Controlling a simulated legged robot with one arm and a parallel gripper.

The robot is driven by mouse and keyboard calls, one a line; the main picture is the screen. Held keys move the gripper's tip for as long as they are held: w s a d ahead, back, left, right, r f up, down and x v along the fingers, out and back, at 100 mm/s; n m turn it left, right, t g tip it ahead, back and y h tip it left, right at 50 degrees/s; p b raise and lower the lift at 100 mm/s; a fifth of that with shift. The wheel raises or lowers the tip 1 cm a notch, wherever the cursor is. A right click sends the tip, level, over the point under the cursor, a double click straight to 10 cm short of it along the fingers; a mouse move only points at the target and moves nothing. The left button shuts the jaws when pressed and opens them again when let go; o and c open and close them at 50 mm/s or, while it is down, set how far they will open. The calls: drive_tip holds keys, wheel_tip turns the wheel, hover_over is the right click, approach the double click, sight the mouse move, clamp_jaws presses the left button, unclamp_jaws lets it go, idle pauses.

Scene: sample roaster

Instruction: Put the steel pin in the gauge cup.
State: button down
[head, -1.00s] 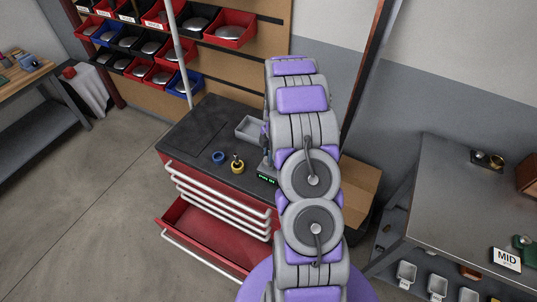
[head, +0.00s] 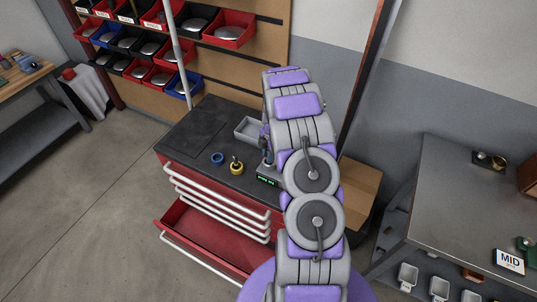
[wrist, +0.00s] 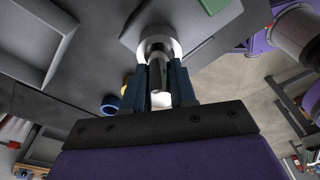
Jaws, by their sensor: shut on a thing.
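My gripper (wrist: 158,82) has its two dark blue fingers shut on the steel pin (wrist: 157,72) in the wrist view. The pin is a shiny cylinder between the fingers. Its far end overlaps the opening of the gauge cup (wrist: 175,44), a bright round ring. I cannot tell how far the pin is inside the ring. The cup is on the grey gauge (wrist: 195,25), whose green display also shows in the head view (head: 266,181). In the head view my arm hides the cup and most of the gripper; the pin cannot be made out there.
The gauge stands on the dark top of a red tool cart (head: 190,135). A blue ring (head: 218,158), a yellow ring-shaped holder (head: 237,168) and a grey tray (head: 249,130) are left of my arm. A cart drawer (head: 205,235) is open. A grey bench (head: 450,200) stands at right.

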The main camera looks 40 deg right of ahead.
drive_tip(key=c, duration=0.9)
unclamp_jaws()
drive_tip(key=r, duration=0.4)
drive_tip(key=d+r+p, duration=0.1)
drive_tip(key=r, duration=0.3)
drive_tip(key=r+p, duration=0.1)
drive_tip(key=r, duration=0.3)
drive_tip(key=shift+s+d+r, duration=0.1)
drive_tip(key=shift+d, duration=0.1)
drive_tip(key=s+a+r+m+g, duration=0.1)
drive_tip(key=s+a+r+m, duration=0.35)
drive_tip(key=a+r, duration=0.5)
drive_tip(key=s+a+r+m, duration=0.3)
drive_tip(key=s+a+r, duration=0.35)
drive_tip(key=a, duration=0.55)
drive_tip(key=s+a+r+m, duration=0.1)
drive_tip(key=s+a+m, duration=0.1)
drive_tip(key=s, duration=0.5)
drive_tip(key=s+a+r+m+h, duration=0.1)
drive_tip(key=s+a+m, duration=0.2)
drive_tip(key=s+a, duration=0.2)
drive_tip(key=s+a+r+m+g, duration=0.1)
drive_tip(key=s+a+r+m, duration=0.1)
drive_tip(key=s, duration=0.8)
drive_tip(key=shift+s+a+m, duration=0.15)
drive_tip(key=shift+a+m, duration=0.5)
drive_tip(key=shift+a, duration=0.2)
